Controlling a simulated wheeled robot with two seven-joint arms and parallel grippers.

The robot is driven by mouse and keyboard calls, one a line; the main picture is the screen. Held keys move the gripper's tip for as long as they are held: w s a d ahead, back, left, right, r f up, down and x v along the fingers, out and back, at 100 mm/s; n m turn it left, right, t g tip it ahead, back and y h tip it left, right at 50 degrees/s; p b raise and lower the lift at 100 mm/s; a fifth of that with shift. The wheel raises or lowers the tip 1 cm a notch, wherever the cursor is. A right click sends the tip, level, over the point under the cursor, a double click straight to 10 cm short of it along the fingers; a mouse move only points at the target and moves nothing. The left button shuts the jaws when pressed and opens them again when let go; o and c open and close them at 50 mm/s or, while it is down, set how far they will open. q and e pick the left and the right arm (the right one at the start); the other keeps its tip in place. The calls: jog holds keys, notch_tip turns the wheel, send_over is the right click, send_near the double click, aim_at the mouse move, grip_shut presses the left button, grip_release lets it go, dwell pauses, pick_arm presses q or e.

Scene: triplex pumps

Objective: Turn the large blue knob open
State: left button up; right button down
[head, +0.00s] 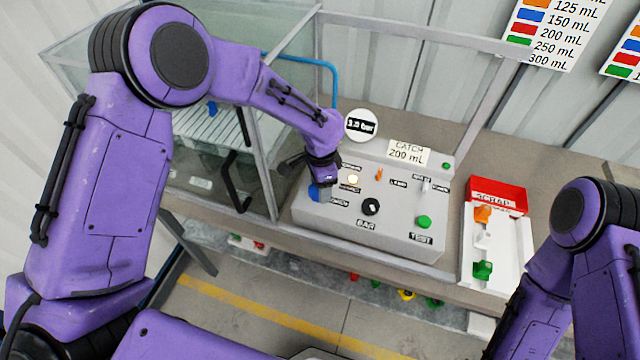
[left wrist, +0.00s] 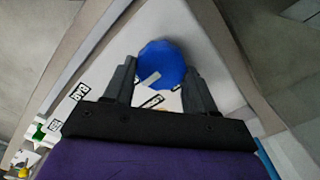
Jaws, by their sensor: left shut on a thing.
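The large blue knob (left wrist: 161,64) sits on the left side of the grey control panel (head: 300,215). In the left wrist view it lies between the two dark fingers of my left gripper (left wrist: 155,85), which touch it from both sides. In the head view the blue knob (head: 315,192) shows only in part, below my left gripper (head: 312,175). A pale mark shows on the knob's face. My left gripper is shut on the knob. Only part of my right arm shows at the right of the head view; its gripper is out of view.
A glass enclosure (head: 200,140) stands to the left. A red and white scrap tray (head: 497,195) lies to the right.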

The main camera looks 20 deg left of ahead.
pick_arm(q)
jog(key=o, duration=1)
jog(key=shift+o, duration=0.2)
jog(key=shift+w+d, duration=0.1)
jog(key=shift+r, duration=0.1)
notch_tip(320, 180, up, 10)
jog(key=b, duration=0.2)
jog(key=shift+r+b, duration=0.15)
jog(key=shift+b, duration=0.2)
